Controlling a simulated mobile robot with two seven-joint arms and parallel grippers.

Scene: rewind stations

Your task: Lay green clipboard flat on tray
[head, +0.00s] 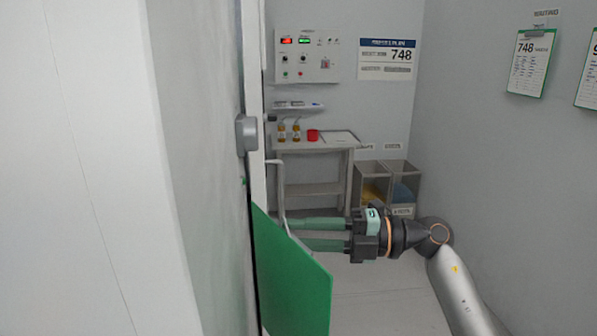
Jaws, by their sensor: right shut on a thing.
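A large flat green panel, which looks like the green clipboard (292,282), stands tilted close to me at the lower middle, in front of the door's edge. Its lower part runs out of the picture, and I cannot see what holds it. My right gripper (287,231) reaches in from the right with its long fingers shut on the grey bar handle (281,192) beside the door edge. A pale tray (338,138) lies on the grey table against the far wall. My left gripper is not in view.
A white door (257,130) fills the left side with its wall. The grey table (313,146) also holds a red cup (312,135) and small bottles. Grey bins (402,177) stand right of it. Clipboards (532,62) hang on the right wall. Floor beyond is clear.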

